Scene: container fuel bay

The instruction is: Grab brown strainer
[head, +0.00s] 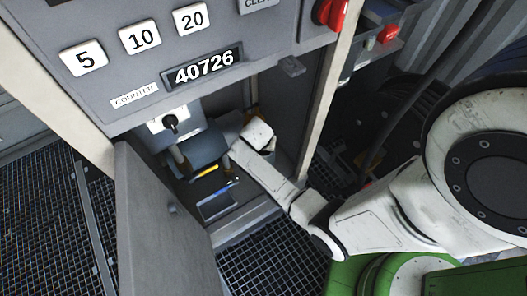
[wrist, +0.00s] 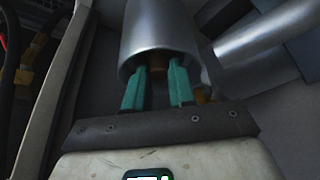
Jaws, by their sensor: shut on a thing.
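In the wrist view, the brown strainer (wrist: 158,66) shows as a small brown piece inside the lower mouth of a grey metal cylinder (wrist: 158,28). My gripper (wrist: 161,72) has its two teal fingers reaching up to that mouth, one on each side of the brown piece, and is shut on it. The strainer's upper part is hidden inside the cylinder. In the head view, my white wrist (head: 257,134) reaches into the open cabinet; the fingers and their hold on the strainer cannot be made out there.
The cabinet's grey door (head: 150,215) stands open at the left. A yellow item (head: 205,172) lies inside, low in the compartment. A second metal pipe (wrist: 262,38) runs close to the right of my gripper. The cabinet's right frame post (head: 325,95) stands beside my arm.

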